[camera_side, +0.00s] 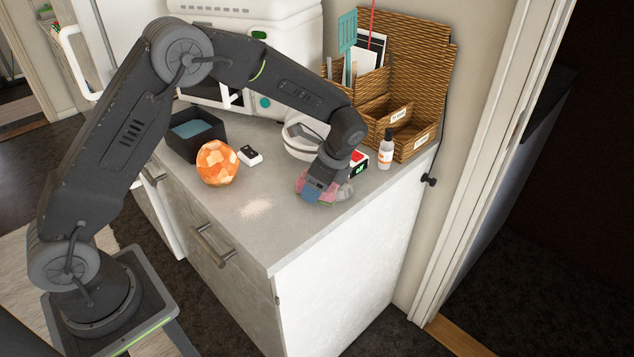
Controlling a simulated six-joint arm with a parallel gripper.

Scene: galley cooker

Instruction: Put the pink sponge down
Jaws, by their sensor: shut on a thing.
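My gripper (318,188) is at the right part of the grey counter (285,238), pointing down. It is shut on the pink sponge (328,194), which shows as small pink patches at and between the fingers. Most of the sponge is hidden by the gripper. The sponge is at or just above the counter top; I cannot tell whether it touches.
An orange faceted ball (217,163), a black bin (194,137) and a small white and black item (249,155) stand left. A white bowl (297,150), a red and green box (357,162), a bottle (386,150) and a wicker organiser (437,75) stand behind. Pale crumbs (257,208) lie in front.

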